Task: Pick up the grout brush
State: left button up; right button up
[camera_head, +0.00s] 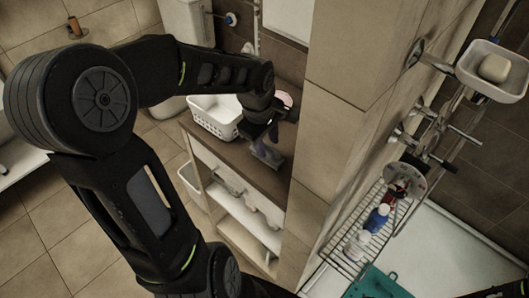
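My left arm reaches in from the left, and its gripper (272,131) points down over the brown counter top (230,152). A small grey-purple item (267,153), which looks like the grout brush, is directly at the fingertips on the counter. Its upper part is hidden by the gripper, and the fingers are too small and dark to show whether they are closed on it. My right gripper is not seen; only a dark piece shows at the lower right corner.
A white basket (213,118) stands on the counter left of the gripper, and a pinkish round item (285,99) behind it. A tiled wall (335,110) rises close on the right. Beyond it are a wire rack (345,262) with bottles and a soap dish (494,85).

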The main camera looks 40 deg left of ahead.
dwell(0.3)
pick_arm(q)
grip_shut()
dwell(1.3)
